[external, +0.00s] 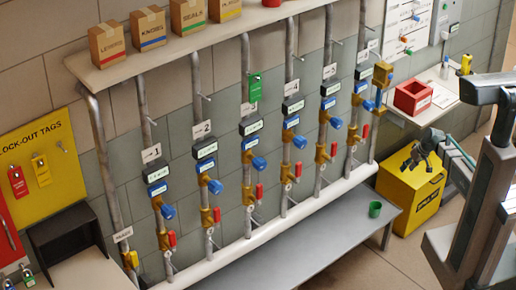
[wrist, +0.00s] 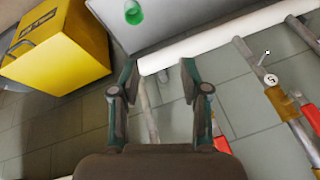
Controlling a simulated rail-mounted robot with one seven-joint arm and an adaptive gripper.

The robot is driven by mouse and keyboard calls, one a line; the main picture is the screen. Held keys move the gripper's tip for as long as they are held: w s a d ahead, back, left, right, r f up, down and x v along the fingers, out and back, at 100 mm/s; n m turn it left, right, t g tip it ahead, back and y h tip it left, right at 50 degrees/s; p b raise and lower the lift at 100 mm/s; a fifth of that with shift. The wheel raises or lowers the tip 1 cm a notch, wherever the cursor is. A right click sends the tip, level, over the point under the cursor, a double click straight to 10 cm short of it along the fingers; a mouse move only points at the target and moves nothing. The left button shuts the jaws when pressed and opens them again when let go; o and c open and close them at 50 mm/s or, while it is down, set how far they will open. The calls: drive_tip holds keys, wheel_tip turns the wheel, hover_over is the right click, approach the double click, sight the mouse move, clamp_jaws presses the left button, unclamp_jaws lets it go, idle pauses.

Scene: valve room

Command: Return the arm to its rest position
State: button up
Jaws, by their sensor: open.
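My gripper (external: 416,158) is open and empty. In the external view it hangs at the right, in front of or above the yellow spill bin (external: 408,200); the exact gap cannot be told. In the wrist view the two fingers of my gripper (wrist: 158,78) stand apart with nothing between them. The yellow bin (wrist: 62,45) shows there at the upper left, clear of the fingers. My arm comes in from the right edge of the external view, partly hidden behind my column.
A row of valve pipes (external: 208,150) with blue and red handles lines the wall; a green tag (external: 255,88) hangs on one. A green cup (external: 375,209) stands on the grey bench (external: 330,228). A red box (external: 412,97) sits on the right shelf. Floor beside the bench is clear.

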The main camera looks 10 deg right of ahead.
drive_tip(key=s+f+g+h, duration=0.1)
drive_tip(key=s+f+g, duration=0.2)
drive_tip(key=s+f, duration=0.5)
drive_tip(key=s+d+f+m+g+h, duration=0.1)
drive_tip(key=s+f+g, duration=0.2)
drive_tip(key=s, duration=1.9)
drive_tip(key=s+d+f+g+h, duration=0.1)
drive_tip(key=s+f+g, duration=0.3)
drive_tip(key=s+f, duration=1)
drive_tip(key=shift+s+m, duration=0.3)
drive_tip(key=shift+s, duration=0.2)
drive_tip(key=shift+f, duration=0.1)
